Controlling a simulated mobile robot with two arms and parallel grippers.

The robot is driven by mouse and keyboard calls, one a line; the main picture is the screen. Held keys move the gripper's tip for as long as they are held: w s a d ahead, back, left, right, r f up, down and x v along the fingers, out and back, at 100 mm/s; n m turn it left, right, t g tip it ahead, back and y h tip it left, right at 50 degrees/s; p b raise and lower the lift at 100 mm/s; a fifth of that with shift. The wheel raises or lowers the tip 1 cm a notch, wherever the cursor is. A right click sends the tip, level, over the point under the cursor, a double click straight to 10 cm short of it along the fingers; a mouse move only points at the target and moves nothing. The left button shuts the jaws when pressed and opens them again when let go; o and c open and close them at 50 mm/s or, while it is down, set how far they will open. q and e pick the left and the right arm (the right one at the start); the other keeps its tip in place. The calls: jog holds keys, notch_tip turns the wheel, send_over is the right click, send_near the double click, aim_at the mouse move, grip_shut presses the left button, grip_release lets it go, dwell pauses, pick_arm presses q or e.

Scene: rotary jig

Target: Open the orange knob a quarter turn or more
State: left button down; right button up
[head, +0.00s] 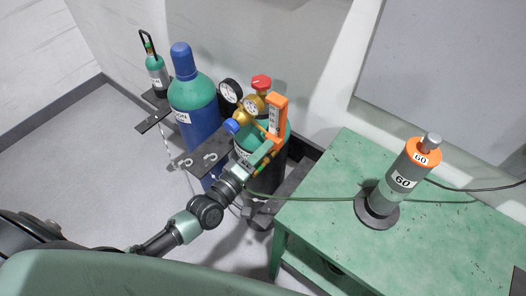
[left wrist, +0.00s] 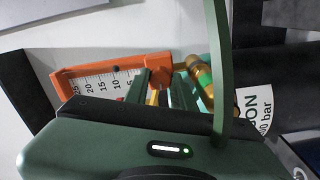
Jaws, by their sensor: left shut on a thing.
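An orange-framed flow meter (head: 281,103) with a white scale stands at the gas regulator on the green-topped cylinder. In the left wrist view the flow meter (left wrist: 68,82) lies sideways, its numbers falling towards my fingers. My left gripper (head: 268,153) is at the flow meter's lower end. In the left wrist view my left gripper (left wrist: 165,88) has its fingers closed around a small part there, which looks like the orange knob. The fingers mostly hide that part, so its turn angle cannot be told. My right gripper is not in view.
The regulator has gauges (head: 229,92), a red cap (head: 262,82) and a blue knob (head: 232,126) close to my left gripper. A blue cylinder (head: 196,115) stands to the left. A green bench (head: 335,215) on the right carries a grey cylinder (head: 392,183) marked 60.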

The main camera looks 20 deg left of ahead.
pick_arm(q)
jog(key=n+b, duration=0.1)
jog(key=n, duration=0.3)
jog(key=shift+f, duration=0.15)
jog(key=shift+n+b, duration=0.8)
jog(key=shift+n, duration=1)
jog(key=c, duration=1.2)
grip_release()
jog(key=shift+c, duration=0.2)
jog(key=shift+o, duration=0.4)
jog(key=shift+f, duration=0.1)
jog(key=shift+s, duration=0.1)
